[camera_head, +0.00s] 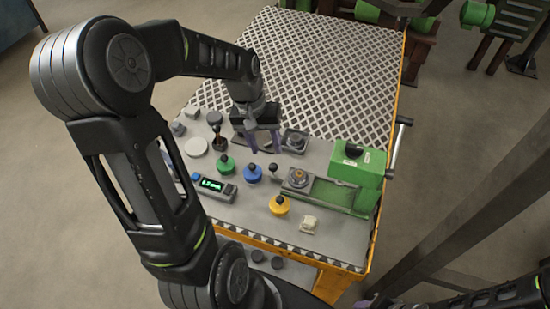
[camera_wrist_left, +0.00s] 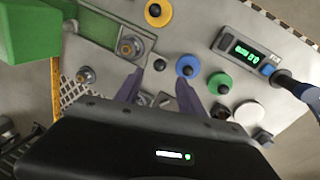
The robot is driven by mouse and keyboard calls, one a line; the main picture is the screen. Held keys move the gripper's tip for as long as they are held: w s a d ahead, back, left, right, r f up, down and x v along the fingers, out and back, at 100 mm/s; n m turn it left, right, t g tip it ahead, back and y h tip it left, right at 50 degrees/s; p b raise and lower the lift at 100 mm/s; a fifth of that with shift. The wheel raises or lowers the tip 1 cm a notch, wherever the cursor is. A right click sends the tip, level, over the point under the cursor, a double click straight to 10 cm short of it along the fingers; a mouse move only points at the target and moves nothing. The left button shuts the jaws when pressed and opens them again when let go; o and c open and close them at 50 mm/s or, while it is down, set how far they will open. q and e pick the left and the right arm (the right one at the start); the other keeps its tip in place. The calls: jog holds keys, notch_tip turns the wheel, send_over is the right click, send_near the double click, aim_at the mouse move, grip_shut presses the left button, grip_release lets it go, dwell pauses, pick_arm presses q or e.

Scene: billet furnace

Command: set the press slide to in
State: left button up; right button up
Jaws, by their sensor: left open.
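The green press (camera_head: 358,165) stands at the right of the bench, with a green bed (camera_head: 335,195) running left from its block. The press slide (camera_head: 298,178) is a grey plate with a round brass-coloured fitting, at the bed's left end, out from under the block. It also shows in the left wrist view (camera_wrist_left: 130,48). A dark round knob (camera_head: 273,168) stands just left of the slide, and it shows in the wrist view (camera_wrist_left: 160,66). My left gripper (camera_head: 266,148) is open and empty above the bench, behind the knob.
Blue (camera_head: 252,173), green (camera_head: 226,165) and yellow (camera_head: 279,205) round knobbed pieces surround the working area. A lit display box (camera_head: 213,187) lies front left. Another fitting on a plate (camera_head: 295,140) stands behind the slide. A perforated surface (camera_head: 325,60) covers the bench's far part.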

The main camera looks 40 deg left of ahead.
aim_at(272, 164)
pick_arm(q)
jog(key=shift+w+d+f+p, duration=0.15)
jog(key=shift+d+f, duration=0.05)
jog(key=shift+f, duration=1.1)
jog(key=shift+w+d+f+p, duration=0.15)
jog(key=shift+d+f, duration=0.1)
jog(key=shift+f, duration=1.05)
jog(key=shift+w+d+f+p, duration=0.15)
jog(key=shift+d+f, duration=0.05)
jog(key=shift+f, duration=1.1)
jog(key=shift+c, duration=0.3)
grip_shut()
